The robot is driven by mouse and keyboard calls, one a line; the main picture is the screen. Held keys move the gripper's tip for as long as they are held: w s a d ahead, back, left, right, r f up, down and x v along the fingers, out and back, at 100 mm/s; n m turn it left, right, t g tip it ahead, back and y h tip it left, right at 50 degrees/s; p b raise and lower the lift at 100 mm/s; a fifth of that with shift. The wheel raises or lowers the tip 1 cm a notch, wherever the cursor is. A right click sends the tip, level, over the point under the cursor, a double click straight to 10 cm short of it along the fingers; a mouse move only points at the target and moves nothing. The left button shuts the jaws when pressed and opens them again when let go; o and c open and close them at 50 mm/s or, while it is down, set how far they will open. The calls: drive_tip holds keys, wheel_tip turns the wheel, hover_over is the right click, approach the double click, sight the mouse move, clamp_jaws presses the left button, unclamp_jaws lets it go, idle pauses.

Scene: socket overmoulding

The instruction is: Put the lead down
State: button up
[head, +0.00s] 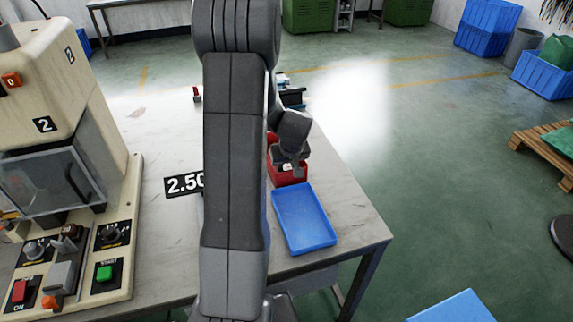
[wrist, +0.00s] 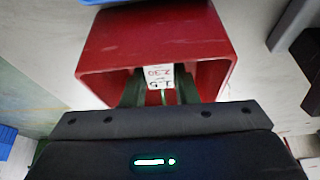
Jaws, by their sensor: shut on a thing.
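My gripper (head: 289,158) is over the red bin (head: 289,178) on the table, right of my arm. In the wrist view its dark fingers (wrist: 160,94) reach down in front of and partly within the red bin (wrist: 155,32). They are shut on the lead, which is mostly hidden by the fingers and my wrist; only a thin pale strip shows between them. A white label (wrist: 159,77) with printed digits shows between the fingertips. I cannot tell whether it belongs to the lead or the bin, or whether the lead touches the bin floor.
A blue tray (head: 304,219) lies just in front of the red bin, near the table's right edge. A beige machine (head: 85,150) with buttons stands at the left. A "2.50" sign (head: 184,184) is partly behind my arm.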

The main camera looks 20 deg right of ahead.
drive_tip(key=shift+f, duration=0.15)
drive_tip(key=o, duration=1)
drive_tip(key=shift+o, duration=0.2)
wheel_tip(320, 180, up, 2)
drive_tip(key=shift+r+p, duration=0.1)
drive_tip(key=shift+p, duration=0.7)
drive_tip(key=v, duration=1.1)
drive_tip(key=shift+s, duration=0.15)
